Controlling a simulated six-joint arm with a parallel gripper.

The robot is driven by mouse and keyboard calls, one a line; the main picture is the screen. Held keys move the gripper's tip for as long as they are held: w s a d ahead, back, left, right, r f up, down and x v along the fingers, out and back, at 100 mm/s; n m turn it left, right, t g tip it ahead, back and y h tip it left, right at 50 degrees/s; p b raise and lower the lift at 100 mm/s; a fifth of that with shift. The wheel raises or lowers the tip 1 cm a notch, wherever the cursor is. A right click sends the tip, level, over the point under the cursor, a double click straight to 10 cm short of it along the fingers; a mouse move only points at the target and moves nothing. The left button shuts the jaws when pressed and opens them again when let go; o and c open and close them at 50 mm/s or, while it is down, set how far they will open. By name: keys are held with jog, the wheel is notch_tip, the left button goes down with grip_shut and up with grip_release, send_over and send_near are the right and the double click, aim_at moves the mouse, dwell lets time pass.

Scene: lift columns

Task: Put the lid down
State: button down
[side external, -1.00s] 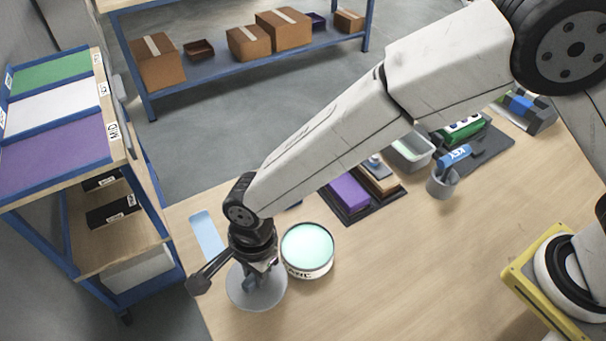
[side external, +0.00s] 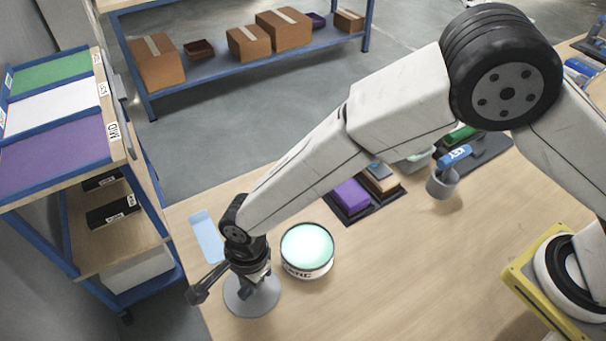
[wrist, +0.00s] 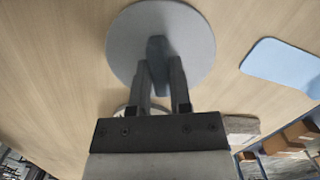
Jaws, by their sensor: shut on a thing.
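The lid (side external: 266,303) is a round, flat grey disc with an upright grip in its middle. My gripper (side external: 248,287) is shut on that grip and holds the lid flat, low over the table's front left part. In the wrist view the lid (wrist: 125,45) lies beyond my fingers (wrist: 160,70), with the grip between them. I cannot tell whether its underside touches the table. A round white can (side external: 307,268) with dark lettering and a pale mint top stands just right of the lid, uncovered.
A light blue flat pad (side external: 207,236) lies behind the lid, near the table's left edge; it also shows in the wrist view (wrist: 285,70). A purple block (side external: 351,196) on a dark tray and a grey cup (side external: 441,188) stand farther back. The table right of the can is clear.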

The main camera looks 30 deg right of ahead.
jog(key=shift+f, duration=0.15)
jog(key=c, duration=0.6)
grip_release()
jog(key=shift+o, duration=0.2)
notch_tip(320, 180, up, 12)
jog(key=d, duration=0.1)
jog(key=shift+w+d, duration=0.15)
jog(key=shift+w, duration=0.15)
jog(key=shift+d, duration=0.1)
